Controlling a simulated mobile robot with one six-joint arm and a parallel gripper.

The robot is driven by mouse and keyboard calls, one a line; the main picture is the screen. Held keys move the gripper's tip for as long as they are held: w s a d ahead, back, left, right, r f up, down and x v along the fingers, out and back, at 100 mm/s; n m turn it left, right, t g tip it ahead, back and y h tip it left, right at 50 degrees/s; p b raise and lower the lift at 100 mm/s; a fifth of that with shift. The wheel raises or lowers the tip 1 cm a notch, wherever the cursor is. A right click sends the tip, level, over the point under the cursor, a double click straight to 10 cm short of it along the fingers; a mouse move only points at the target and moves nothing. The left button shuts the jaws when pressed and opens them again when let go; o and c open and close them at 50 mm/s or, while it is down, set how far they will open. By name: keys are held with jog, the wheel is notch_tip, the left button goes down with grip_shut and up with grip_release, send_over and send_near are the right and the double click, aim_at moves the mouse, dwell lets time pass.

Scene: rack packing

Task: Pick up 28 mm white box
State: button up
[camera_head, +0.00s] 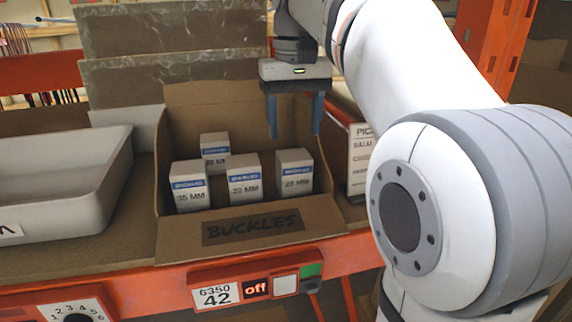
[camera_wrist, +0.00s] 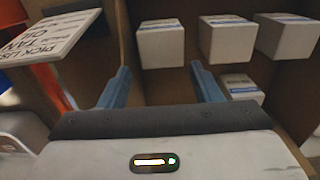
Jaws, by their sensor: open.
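Several white boxes with blue label bands stand upright in a cardboard bin (camera_head: 163,190). The right box (camera_head: 295,172) has a small, blurred size mark that may read 28 MM; I cannot be sure. It seems to be the left box (camera_wrist: 160,43) in the wrist view. The middle box (camera_head: 244,180) looks marked 22 MM and the left box (camera_head: 189,187) 35 MM. The back box (camera_head: 215,152) has a size mark too small to read surely. My gripper (camera_head: 295,132) is open and empty, pointing down above the right box, with its fingers apart from it.
The bin's front flap reads BUCKLES (camera_head: 253,228). A grey tray (camera_head: 62,190) stands left of the bin. A sign (camera_head: 359,160) stands just right of it, also in the wrist view (camera_wrist: 45,40). An orange shelf edge (camera_head: 150,283) runs along the front.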

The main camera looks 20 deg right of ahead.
aim_at(294, 155)
jog(key=shift+s+f, duration=0.3)
jog(key=shift+f, duration=0.55)
jog(key=f, duration=0.2)
jog(key=f+p, duration=0.1)
jog(key=f, duration=0.1)
jog(key=shift+s+a+f, duration=0.1)
jog(key=shift+s+f, duration=0.1)
jog(key=shift+f, duration=0.15)
jog(key=shift+w+f, duration=0.1)
jog(key=shift+f, duration=0.3)
jog(key=c, duration=0.7)
jog(key=shift+r, duration=0.1)
